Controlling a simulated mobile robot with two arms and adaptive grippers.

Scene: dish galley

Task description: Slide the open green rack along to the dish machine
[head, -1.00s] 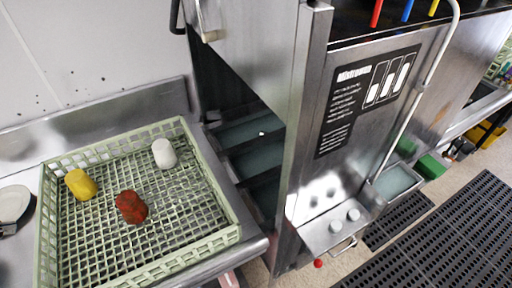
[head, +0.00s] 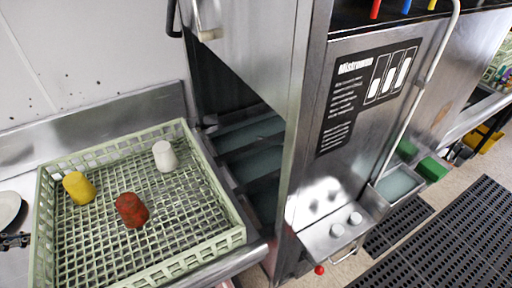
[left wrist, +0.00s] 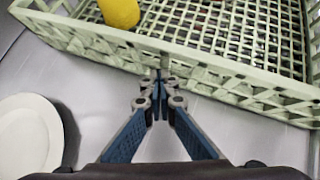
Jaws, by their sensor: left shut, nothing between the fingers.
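The open pale green rack (head: 215,245) lies on the steel counter at the left of the head view. It holds a yellow cup (head: 78,188), a red cup (head: 131,210) and a white cup (head: 165,156). The dish machine (head: 320,180) stands to its right, with a dark opening facing the rack. My left gripper (head: 24,241) is shut and empty at the rack's left side. In the left wrist view its fingertips (left wrist: 158,78) are at the rack's outer wall (left wrist: 215,68); I cannot tell whether they touch. My right gripper is out of view.
A white plate (left wrist: 28,135) lies on the counter beside my left gripper; it also shows at the head view's left edge (head: 9,209). A wall with a steel backsplash (head: 100,118) runs behind the rack. Black floor mats (head: 460,240) lie at the right.

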